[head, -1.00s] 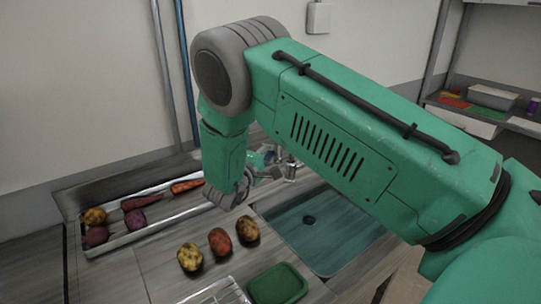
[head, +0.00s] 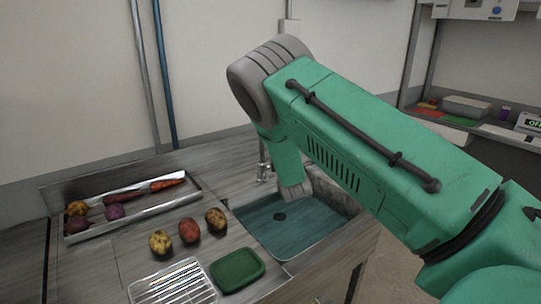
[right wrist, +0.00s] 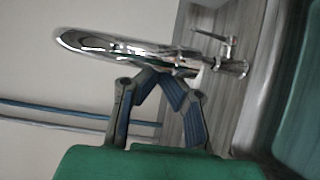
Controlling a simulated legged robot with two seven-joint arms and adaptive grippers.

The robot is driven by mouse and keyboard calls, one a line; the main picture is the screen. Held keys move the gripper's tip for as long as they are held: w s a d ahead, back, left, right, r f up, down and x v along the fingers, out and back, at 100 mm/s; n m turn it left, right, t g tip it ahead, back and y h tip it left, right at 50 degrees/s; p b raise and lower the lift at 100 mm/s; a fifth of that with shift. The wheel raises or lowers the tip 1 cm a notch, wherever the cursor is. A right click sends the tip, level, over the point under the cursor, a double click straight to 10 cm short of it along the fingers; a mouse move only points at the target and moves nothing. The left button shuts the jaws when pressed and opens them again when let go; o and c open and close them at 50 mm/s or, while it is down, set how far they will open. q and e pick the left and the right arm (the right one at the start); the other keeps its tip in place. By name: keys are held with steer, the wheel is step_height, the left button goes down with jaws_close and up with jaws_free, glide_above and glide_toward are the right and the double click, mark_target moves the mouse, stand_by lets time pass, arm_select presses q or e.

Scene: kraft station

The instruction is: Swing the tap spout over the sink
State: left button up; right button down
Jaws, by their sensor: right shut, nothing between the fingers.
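The chrome tap (head: 262,166) stands at the back edge of the sink (head: 262,222), partly hidden by my right arm in the head view. In the right wrist view its curved spout (right wrist: 95,42) runs across to the left, with a small lever (right wrist: 212,37) and the base at the right. My right gripper (right wrist: 158,74) is shut and empty, its fingertips close beside the spout; I cannot tell whether they touch. In the head view my right wrist is over the back of the sink and its fingers are hidden. My left gripper is not in view.
A metal tray (head: 143,217) with several vegetables lies left of the sink. Several potatoes (head: 189,231), a green dish (head: 238,270) and a wire rack (head: 172,284) are on the counter in front. A wall stands behind.

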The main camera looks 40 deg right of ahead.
steer(key=shift+s+d+r, duration=0.2)
steer(key=shift+s+d, duration=0.4)
steer(key=shift+d, duration=0.05)
steer(key=shift+d+f, duration=0.1)
steer(key=shift+d, duration=0.55)
steer(key=shift+b, duration=0.3)
